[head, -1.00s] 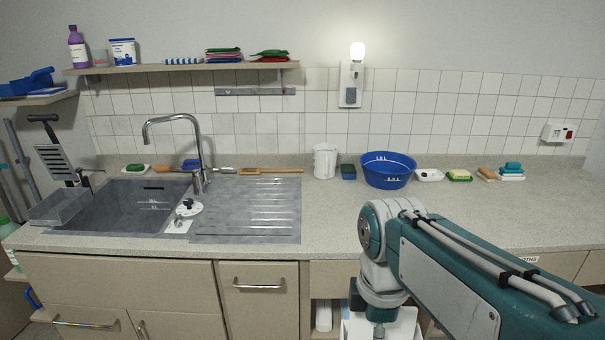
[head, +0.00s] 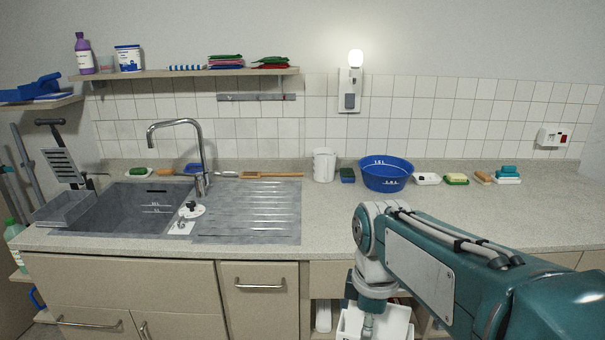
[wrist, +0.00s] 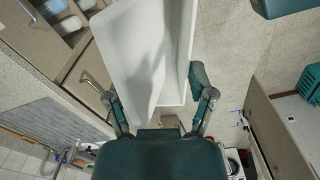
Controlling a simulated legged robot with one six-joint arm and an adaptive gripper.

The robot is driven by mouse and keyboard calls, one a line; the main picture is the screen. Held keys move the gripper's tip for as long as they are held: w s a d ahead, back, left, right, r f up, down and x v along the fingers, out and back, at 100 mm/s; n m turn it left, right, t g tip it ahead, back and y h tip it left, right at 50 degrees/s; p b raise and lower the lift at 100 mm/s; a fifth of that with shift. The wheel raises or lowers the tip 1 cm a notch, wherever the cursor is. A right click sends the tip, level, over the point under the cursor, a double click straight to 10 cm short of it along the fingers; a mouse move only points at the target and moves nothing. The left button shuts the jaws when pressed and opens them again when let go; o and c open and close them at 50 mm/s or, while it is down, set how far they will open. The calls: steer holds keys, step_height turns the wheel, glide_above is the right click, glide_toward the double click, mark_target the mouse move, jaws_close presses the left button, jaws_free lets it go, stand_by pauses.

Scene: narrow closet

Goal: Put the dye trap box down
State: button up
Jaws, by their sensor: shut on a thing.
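The dye trap box is a white, smooth, box-like thing (wrist: 135,45); no label on it can be read. In the wrist view it fills the upper middle, between the two fingers of my gripper (wrist: 157,90), which is shut on it. In the head view the white box (head: 398,326) shows at the bottom edge, below the worktop's front edge and in front of the cupboards. Its lower part is cut off there, and my arm covers part of it.
The worktop (head: 330,212) is clear in front of a white tub (head: 324,165), a blue basin (head: 386,175) and several soap dishes. A sink (head: 150,205) with a tap lies at left.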

steer(key=w+d+f+m, duration=0.2)
steer(key=w+f+m, duration=0.5)
steer(key=w+f, duration=0.35)
steer(key=w+d+f+m, duration=0.3)
steer(key=w+f+m, duration=0.4)
steer(key=w+f, duration=0.35)
steer(key=s+f, duration=0.5)
steer(key=f, duration=0.1)
steer(key=shift+m, duration=0.3)
